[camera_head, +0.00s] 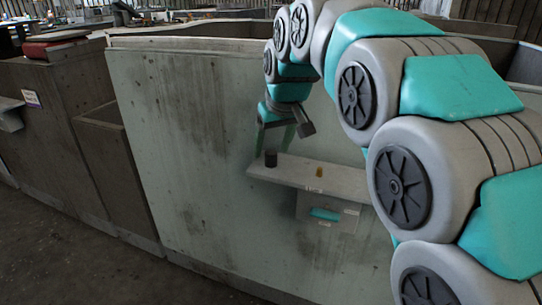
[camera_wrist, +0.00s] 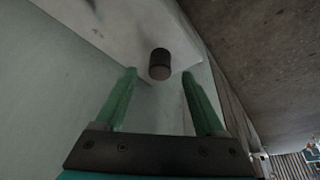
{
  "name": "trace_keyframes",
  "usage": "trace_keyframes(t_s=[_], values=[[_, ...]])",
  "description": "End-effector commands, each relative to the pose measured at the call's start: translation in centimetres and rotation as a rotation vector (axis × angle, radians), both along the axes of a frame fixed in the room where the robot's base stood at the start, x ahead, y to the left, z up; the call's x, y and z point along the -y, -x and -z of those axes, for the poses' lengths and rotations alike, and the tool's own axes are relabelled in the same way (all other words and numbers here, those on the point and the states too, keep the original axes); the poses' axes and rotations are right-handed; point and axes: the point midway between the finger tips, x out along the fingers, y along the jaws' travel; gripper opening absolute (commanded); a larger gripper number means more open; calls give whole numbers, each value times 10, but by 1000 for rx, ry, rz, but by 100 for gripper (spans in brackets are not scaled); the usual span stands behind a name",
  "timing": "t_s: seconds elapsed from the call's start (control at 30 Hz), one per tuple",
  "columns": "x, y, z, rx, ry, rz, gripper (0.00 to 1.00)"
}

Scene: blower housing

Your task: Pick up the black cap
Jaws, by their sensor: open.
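The black cap (camera_head: 271,158) is a small dark cylinder standing near the left end of a narrow grey shelf (camera_head: 345,180) on the housing wall. In the wrist view the black cap (camera_wrist: 160,64) shows just beyond the fingertips, roughly between them, near the shelf's edge. My gripper (camera_head: 275,143) is above and around the cap's spot in the head view. Its two green fingers (camera_wrist: 158,75) are spread apart with nothing between them. I cannot tell whether the fingertips touch the cap; they look apart from it.
A small yellow-brown piece (camera_head: 320,172) stands on the shelf to the right of the cap. Below the shelf is a grey box (camera_head: 327,213) with a teal part on its front. The large pale housing wall (camera_head: 190,150) rises behind the shelf. Open floor (camera_head: 60,250) lies at the lower left.

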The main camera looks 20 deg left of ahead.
Motion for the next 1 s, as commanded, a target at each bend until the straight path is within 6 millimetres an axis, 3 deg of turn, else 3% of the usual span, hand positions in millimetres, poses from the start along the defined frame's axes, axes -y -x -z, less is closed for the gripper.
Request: trace_keyframes(t_s=[0.13,0.4,1.0], values=[[-5,-5,20,-7,3,-1,71],[-6,-7,23,-2,1,0,70],[-6,-7,23,-2,2,0,3]])
